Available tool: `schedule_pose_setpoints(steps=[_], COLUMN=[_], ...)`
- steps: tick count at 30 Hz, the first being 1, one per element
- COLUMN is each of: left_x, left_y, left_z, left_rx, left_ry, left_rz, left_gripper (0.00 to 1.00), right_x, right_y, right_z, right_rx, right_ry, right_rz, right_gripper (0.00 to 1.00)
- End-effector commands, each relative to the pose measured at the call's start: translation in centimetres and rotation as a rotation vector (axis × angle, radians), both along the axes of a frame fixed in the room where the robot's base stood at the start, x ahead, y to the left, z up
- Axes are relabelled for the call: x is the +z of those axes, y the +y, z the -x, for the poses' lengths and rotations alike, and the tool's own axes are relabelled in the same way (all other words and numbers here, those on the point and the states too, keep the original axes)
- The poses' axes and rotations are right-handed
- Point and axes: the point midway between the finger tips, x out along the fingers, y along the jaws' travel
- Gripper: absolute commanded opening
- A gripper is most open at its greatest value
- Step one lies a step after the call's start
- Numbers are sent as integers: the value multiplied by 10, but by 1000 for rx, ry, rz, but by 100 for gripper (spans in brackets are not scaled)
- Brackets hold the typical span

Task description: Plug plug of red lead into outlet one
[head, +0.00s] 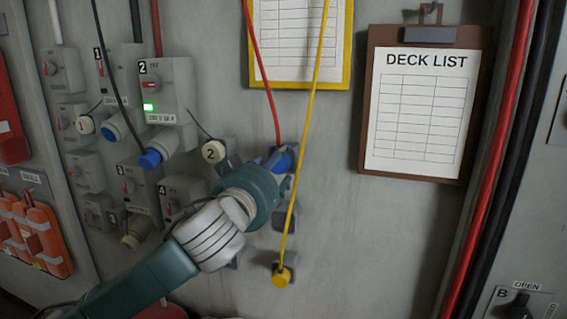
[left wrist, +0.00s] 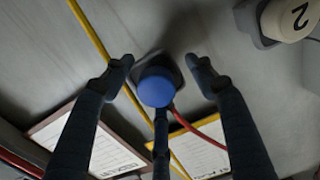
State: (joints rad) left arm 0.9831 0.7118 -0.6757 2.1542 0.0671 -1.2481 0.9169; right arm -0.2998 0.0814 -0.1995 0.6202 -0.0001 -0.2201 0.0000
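The red lead (head: 263,75) hangs from the top of the head view to its blue plug (head: 285,160), which sits at a dark holder on the wall. In the left wrist view the plug's round blue end (left wrist: 157,87) lies between my left gripper's fingers (left wrist: 159,68), with a gap on both sides. My left gripper (head: 280,162) is open around the plug in the head view and partly hides it. Outlet one (head: 108,78) is the box marked 1 at the upper left, with a blue-and-white socket (head: 115,128) below it. My right gripper is not in view.
Outlet two (head: 165,95), with a green light, stands right of outlet one. Round cap 2 (head: 213,151) sticks out left of my gripper. The yellow lead (head: 306,110) crosses close to the right, down to its plug (head: 282,276). Clipboards hang above and right.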

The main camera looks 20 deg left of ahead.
Motion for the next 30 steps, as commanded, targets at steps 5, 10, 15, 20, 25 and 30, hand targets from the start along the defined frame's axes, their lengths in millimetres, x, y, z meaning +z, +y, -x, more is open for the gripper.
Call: schedule_pose_setpoints(steps=[5,10,15,20,25,30], left_x=[-6,-6,-7,-7,-7,-7], left_y=[-4,-5,-8,-11,-11,-11], left_z=[0,0,0,0,0,0], left_rx=[-10,-11,-12,-13,-13,-12], left_ry=[12,13,14,15,15,15], left_rz=[-2,-2,-2,-1,-2,-3], left_gripper=[55,55,55,55,55,24], right_x=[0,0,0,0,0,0], right_y=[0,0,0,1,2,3], right_z=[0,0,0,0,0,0], right_rx=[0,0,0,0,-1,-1], right_ry=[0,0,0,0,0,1], right_rz=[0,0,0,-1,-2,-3], right_gripper=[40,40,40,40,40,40])
